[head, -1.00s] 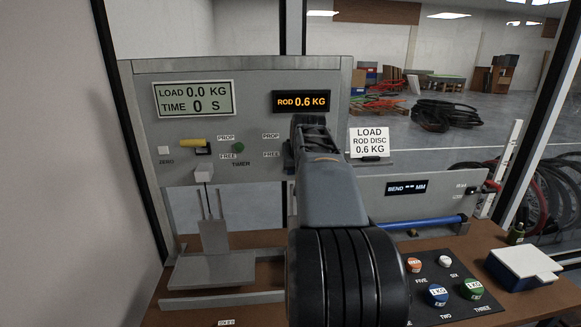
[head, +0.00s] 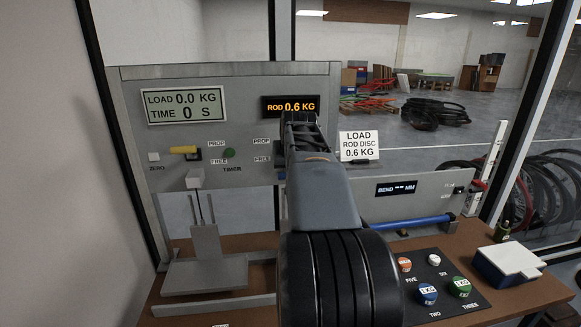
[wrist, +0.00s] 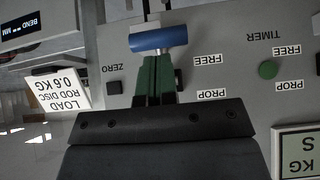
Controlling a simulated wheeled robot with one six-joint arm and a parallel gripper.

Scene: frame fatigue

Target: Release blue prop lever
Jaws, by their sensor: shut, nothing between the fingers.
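The blue prop lever (wrist: 158,39) shows in the upside-down wrist view as a blue cylindrical handle on a grey stem, on the grey panel. It lies just past the FREE label (wrist: 208,60), on the side away from the PROP label (wrist: 211,94). My gripper (wrist: 157,60) is shut and empty, its green fingers close to the handle on its PROP side. I cannot tell whether they touch it.
A yellow lever (head: 185,150) and a green timer button (head: 229,153) are left on the panel. A load card (head: 359,146) stands to the right. Below are a blue rod (head: 412,222), several weights on a black mat (head: 460,305) and a white-lidded box (head: 508,262).

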